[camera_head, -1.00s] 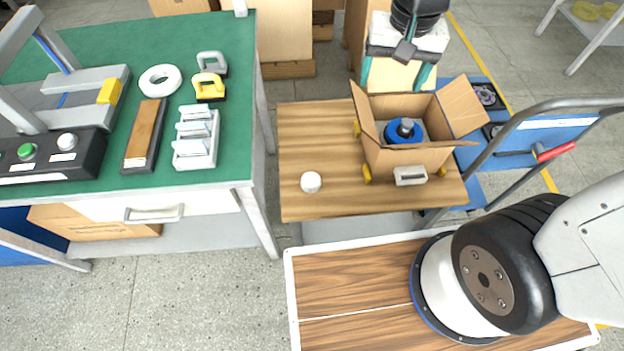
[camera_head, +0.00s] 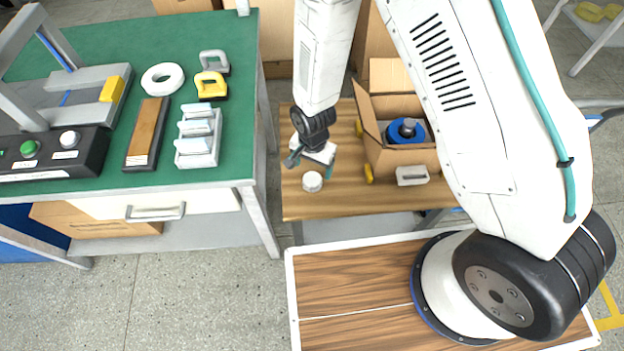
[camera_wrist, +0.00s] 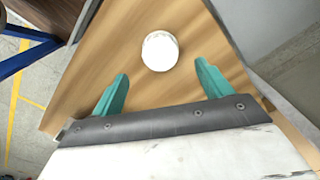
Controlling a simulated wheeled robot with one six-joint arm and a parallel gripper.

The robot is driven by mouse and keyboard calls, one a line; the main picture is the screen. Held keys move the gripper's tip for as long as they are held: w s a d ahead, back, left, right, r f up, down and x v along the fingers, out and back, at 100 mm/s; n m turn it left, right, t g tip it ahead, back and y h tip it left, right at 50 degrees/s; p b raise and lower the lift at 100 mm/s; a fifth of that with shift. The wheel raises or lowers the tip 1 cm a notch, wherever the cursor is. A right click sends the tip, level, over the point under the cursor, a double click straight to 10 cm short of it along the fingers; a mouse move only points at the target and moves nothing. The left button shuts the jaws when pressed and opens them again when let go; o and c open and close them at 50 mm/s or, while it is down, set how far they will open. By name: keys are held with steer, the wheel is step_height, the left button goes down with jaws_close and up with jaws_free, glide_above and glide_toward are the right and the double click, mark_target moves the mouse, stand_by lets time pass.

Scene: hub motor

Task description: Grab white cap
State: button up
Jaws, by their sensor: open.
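The white cap (camera_head: 312,181) is a small round disc lying on the wooden table (camera_head: 296,205) near its front left. My gripper (camera_head: 311,168) is above the table just behind the cap. In the wrist view its two teal fingers (camera_wrist: 163,72) are spread apart with nothing between them. Whether a finger touches the cap cannot be told from the head view.
An open cardboard box (camera_head: 405,160) holding a blue and black part (camera_head: 407,131) stands on the table to the right of the cap. A green workbench (camera_head: 240,60) with several fixtures stands at left.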

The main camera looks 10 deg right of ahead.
mark_target(312, 179)
step_height(312, 179, down, 7)
steer(key=shift+s+a+r, duration=0.1)
steer(key=c, duration=1)
